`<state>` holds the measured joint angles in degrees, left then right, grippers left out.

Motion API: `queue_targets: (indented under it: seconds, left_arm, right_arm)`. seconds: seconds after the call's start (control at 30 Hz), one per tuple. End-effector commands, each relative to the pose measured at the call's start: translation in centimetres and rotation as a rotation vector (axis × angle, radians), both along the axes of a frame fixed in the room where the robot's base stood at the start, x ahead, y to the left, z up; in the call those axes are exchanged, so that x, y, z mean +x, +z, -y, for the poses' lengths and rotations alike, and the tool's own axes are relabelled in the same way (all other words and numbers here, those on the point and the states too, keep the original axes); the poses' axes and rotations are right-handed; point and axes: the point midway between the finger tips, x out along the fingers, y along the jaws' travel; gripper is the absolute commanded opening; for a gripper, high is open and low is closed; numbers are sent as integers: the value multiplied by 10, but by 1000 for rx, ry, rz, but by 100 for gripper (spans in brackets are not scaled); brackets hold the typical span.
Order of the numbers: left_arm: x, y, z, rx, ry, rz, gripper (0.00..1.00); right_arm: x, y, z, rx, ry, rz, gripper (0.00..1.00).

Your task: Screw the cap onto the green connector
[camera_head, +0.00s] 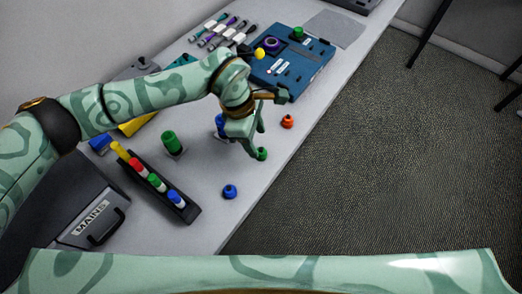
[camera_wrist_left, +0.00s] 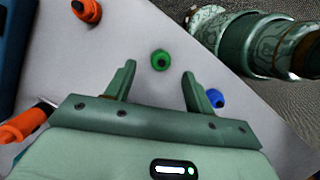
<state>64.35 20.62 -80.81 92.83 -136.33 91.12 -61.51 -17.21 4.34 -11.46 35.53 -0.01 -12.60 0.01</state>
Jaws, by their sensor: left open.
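A small green cap (camera_head: 262,154) lies on the grey table just below my left gripper (camera_head: 256,140). In the left wrist view the green cap (camera_wrist_left: 160,60) shows as a ring with a dark hole. It lies ahead of and between the two spread fingers of the left gripper (camera_wrist_left: 158,72), which is open and empty. A green connector (camera_head: 170,140) stands upright on a small plate, left of the gripper and behind the black rack. Its top carries no separate part that I can make out. My right gripper is not in view.
An orange cap (camera_head: 287,121) and a blue cap (camera_head: 230,191) lie near the table edge. A blue connector (camera_head: 220,125) is partly hidden by my arm. A black rack (camera_head: 143,180) holds coloured plugs.

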Motion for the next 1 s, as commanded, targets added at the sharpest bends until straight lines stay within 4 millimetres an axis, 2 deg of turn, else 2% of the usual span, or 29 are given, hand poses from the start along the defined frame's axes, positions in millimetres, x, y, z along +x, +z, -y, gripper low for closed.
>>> queue_targets:
  seconds: [0.3, 0.73, 0.9, 1.0]
  left_arm:
    - [-6, -44, 12, -1, 0, -4, 54]
    - [-5, -48, 13, 0, 0, -1, 54]
    - [-5, -48, 13, 0, 0, -1, 7]
    - [-5, -48, 13, 0, 0, -1, 7]
  right_arm:
    - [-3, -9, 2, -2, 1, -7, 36]
    - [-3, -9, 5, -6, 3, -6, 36]
    - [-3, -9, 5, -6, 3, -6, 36]
    - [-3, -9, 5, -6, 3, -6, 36]
